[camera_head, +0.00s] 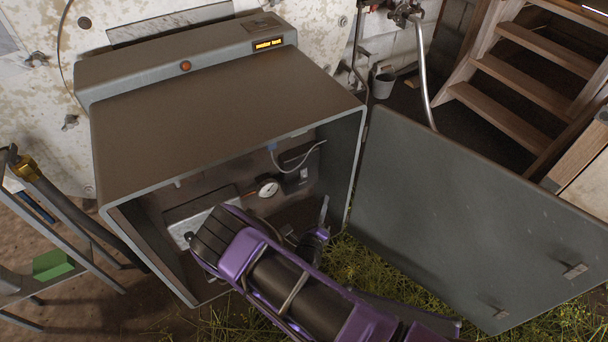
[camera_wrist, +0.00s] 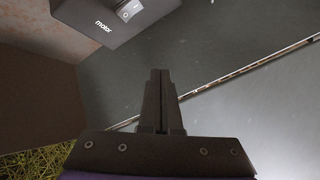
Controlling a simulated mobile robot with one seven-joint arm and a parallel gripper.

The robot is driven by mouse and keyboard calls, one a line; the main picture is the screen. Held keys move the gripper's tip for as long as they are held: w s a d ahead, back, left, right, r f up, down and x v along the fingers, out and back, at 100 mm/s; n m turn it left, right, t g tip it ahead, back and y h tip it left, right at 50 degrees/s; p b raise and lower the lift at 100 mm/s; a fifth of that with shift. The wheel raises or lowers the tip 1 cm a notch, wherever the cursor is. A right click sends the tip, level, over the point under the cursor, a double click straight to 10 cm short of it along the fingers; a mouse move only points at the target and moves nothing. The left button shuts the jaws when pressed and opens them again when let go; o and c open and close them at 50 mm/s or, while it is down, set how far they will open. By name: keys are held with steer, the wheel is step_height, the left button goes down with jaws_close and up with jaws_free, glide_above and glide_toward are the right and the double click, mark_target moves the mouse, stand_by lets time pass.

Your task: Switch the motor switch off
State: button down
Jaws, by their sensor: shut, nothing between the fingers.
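The motor switch (camera_wrist: 130,9) is a pale rocker on a dark box (camera_wrist: 100,28) marked "motor", at the top of the wrist view and partly cut off by its edge. I cannot tell which way the rocker is pressed. My gripper (camera_wrist: 160,72) is shut and empty, its fingertips below the box in that picture and apart from the switch. In the head view my purple arm reaches into the open grey cabinet (camera_head: 220,105). My fingertips cannot be made out clearly there. A dark box on the cabinet's inner back wall (camera_head: 299,178) may be the motor box.
The cabinet door (camera_head: 455,215) stands open to the right. An orange lamp (camera_head: 186,66) and a lit display (camera_head: 268,44) sit on top. Wooden stairs (camera_head: 520,85) are at upper right.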

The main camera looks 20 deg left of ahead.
mark_target(304, 173)
steer(key=w+a+b, duration=0.5)
steer(key=a, duration=0.1)
steer(key=shift+w+a+f, duration=0.3)
steer(key=shift+w+f, duration=0.05)
steer(key=shift+f, duration=0.1)
steer(key=shift+a+f, duration=0.1)
stand_by(2.0)
steer(key=shift+w+a+b, duration=0.25)
steer(key=shift+b, duration=0.25)
steer(key=shift+w+a+b, duration=0.2)
steer(key=shift+b, duration=0.1)
stand_by(0.6)
steer(key=shift+s+d+p, duration=0.5)
steer(key=shift+d, duration=0.05)
